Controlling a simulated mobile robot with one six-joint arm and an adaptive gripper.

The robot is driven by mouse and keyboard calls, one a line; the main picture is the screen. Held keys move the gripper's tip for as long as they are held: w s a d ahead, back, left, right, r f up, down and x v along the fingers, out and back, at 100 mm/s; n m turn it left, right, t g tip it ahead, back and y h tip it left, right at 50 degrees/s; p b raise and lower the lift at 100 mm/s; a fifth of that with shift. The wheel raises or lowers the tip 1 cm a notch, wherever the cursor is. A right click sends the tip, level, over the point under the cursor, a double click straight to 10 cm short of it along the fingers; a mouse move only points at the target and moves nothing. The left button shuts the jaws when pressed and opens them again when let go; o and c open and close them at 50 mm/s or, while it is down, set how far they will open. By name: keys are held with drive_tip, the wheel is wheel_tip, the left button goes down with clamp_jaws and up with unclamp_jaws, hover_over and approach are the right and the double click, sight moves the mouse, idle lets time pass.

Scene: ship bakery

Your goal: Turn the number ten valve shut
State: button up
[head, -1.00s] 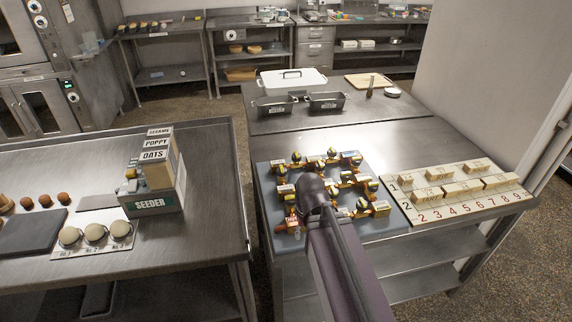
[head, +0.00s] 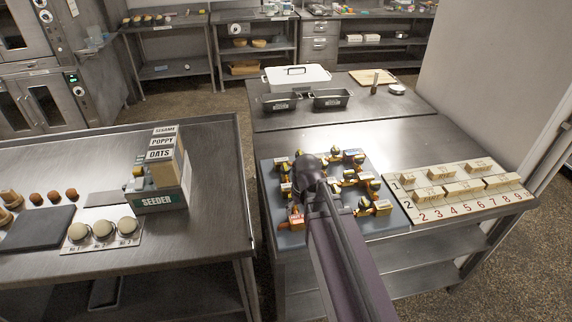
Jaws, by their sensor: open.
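A blue-grey valve board (head: 284,239) lies on the steel table at centre right in the head view. Orange-brown pipes and several valves with dark and yellow knobs (head: 353,155) stand on it, with small labels. The labels are too small to read, so I cannot tell which valve is number ten. My arm reaches in from the bottom, and my gripper (head: 304,170) is over the left-middle part of the board. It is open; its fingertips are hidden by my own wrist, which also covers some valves. I cannot tell whether it touches a valve.
A numbered board with wooden blocks (head: 431,213) lies right of the valve board. Dark pans (head: 331,99) and a white lidded box (head: 295,78) stand behind. The seeder (head: 160,200) stands on the left table, across a gap. Bare steel lies behind the valve board.

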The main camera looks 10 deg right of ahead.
sight(286, 167)
drive_tip(key=w+d+r+n+t+p, duration=0.1)
drive_tip(key=w+r+n+t+p, duration=0.1)
drive_tip(key=w+r, duration=0.3)
drive_tip(key=w+r+n+t+y+p, duration=0.1)
drive_tip(key=w+r+n+p, duration=0.3)
drive_tip(key=w, duration=0.8)
drive_tip(key=shift+d+r+n+t+p, duration=0.35)
drive_tip(key=shift+n+t+p, duration=0.05)
drive_tip(key=shift+n+p, duration=0.1)
drive_tip(key=shift+f, duration=0.1)
drive_tip(key=b+x, duration=1.2)
drive_tip(key=x, duration=0.1)
drive_tip(key=shift+f+b, duration=0.3)
drive_tip(key=c, duration=1.1)
